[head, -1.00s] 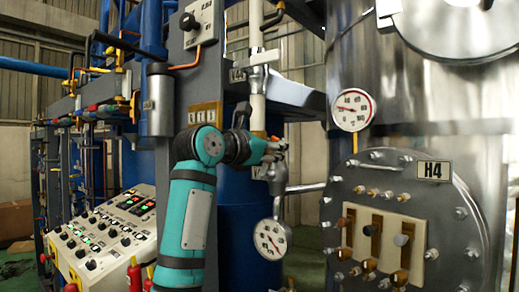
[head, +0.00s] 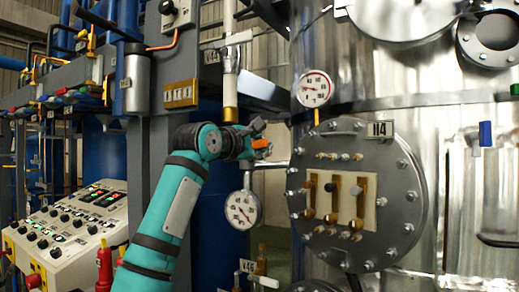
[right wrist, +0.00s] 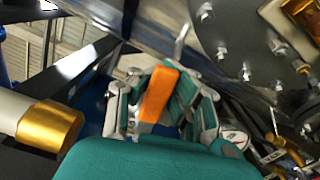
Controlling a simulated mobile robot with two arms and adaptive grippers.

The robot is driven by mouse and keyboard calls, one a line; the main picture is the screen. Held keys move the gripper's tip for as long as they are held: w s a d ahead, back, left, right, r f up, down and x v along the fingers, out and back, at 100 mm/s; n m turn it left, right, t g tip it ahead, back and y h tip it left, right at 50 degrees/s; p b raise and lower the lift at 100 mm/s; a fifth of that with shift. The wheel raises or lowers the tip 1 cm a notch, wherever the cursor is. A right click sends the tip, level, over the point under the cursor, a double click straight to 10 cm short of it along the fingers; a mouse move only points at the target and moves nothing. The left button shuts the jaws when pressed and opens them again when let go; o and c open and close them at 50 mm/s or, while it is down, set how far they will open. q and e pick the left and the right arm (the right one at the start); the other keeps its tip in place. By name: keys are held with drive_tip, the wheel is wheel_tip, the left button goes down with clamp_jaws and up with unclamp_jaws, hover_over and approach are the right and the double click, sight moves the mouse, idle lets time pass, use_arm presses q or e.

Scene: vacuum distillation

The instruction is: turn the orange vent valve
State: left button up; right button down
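The orange vent valve handle (right wrist: 160,95) shows in the right wrist view, between the teal-padded fingers of my right gripper (right wrist: 165,90). The fingers stand on both sides of it, and they look spread; I cannot tell whether either pad touches it. In the head view my right gripper (head: 262,138) is beside the pale vertical pipe, above a round gauge. A small part of the orange handle (head: 263,150) shows at its fingers, and the rest is hidden. My left gripper is not in view.
A gauge (head: 242,210) hangs just below my right gripper. The steel vessel's round bolted flange (head: 400,190) is close on the right, with another gauge (head: 313,89) above it. A control panel (head: 70,222) stands at the lower left. The pipe (head: 230,80) is close to my wrist.

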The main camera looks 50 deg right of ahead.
drive_tip(key=shift+f+m+b, duration=0.65)
drive_tip(key=shift+f+m, duration=0.45)
drive_tip(key=shift+m, duration=0.1)
drive_tip(key=shift+f, duration=0.15)
drive_tip(key=c, duration=1.5)
unclamp_jaws()
drive_tip(key=shift+s+a, duration=0.1)
drive_tip(key=shift+a, duration=0.2)
drive_tip(key=o, duration=0.3)
drive_tip(key=shift+s+a+r, duration=0.2)
drive_tip(key=shift+a+r, duration=0.15)
drive_tip(key=shift+r, duration=0.15)
drive_tip(key=shift+o, duration=0.2)
drive_tip(key=shift+d, duration=0.1)
drive_tip(key=s+a, duration=0.1)
drive_tip(key=a, duration=1.1)
drive_tip(key=shift+w+f, duration=0.1)
